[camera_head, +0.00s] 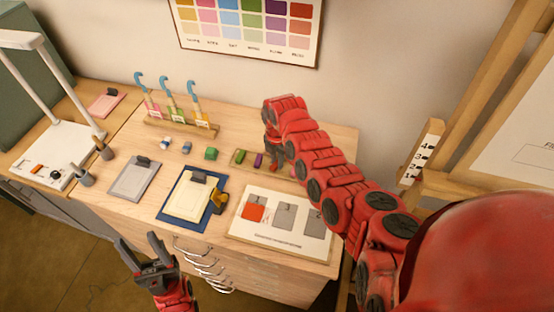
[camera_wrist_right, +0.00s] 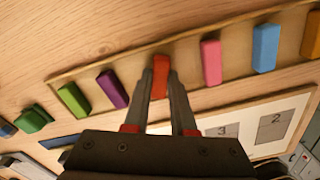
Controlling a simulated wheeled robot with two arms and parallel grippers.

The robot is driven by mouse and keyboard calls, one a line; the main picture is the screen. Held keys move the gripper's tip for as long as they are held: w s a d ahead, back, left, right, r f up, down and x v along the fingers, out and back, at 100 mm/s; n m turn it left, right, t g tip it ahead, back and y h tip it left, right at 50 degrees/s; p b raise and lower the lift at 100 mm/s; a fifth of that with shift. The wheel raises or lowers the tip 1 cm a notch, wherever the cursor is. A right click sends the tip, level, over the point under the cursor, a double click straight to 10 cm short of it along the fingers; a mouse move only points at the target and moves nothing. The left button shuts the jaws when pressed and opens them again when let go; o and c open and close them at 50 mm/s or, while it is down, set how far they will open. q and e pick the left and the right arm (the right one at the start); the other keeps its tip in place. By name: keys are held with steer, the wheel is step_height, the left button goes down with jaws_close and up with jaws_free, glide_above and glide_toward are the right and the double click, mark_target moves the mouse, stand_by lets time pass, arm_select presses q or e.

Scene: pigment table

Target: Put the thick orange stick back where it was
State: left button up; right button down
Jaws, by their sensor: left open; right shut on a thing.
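The thick orange stick (camera_wrist_right: 161,66), red-orange in colour, is between the fingertips of my right gripper (camera_wrist_right: 162,88), which is shut on it. It is at the wooden tray (camera_wrist_right: 190,36), in line between the purple stick (camera_wrist_right: 112,88) and the pink stick (camera_wrist_right: 211,62). I cannot tell whether it rests on the tray. In the head view my right gripper (camera_head: 274,168) points down at the tray (camera_head: 236,168), just right of the purple stick (camera_head: 258,160), and the held stick is not clear. My left gripper (camera_head: 138,240) is open and empty at the table's front left.
A green stick (camera_wrist_right: 73,100), a blue stick (camera_wrist_right: 265,48) and an orange-yellow stick (camera_wrist_right: 312,38) also lie in the tray. A printed sheet (camera_head: 280,238) lies in front of it. My right arm covers the table's right side.

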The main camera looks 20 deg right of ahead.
steer(key=shift+f, duration=0.2)
steer(key=c, duration=0.7)
jaws_free()
steer(key=shift+c, duration=0.2)
steer(key=shift+r, duration=0.15)
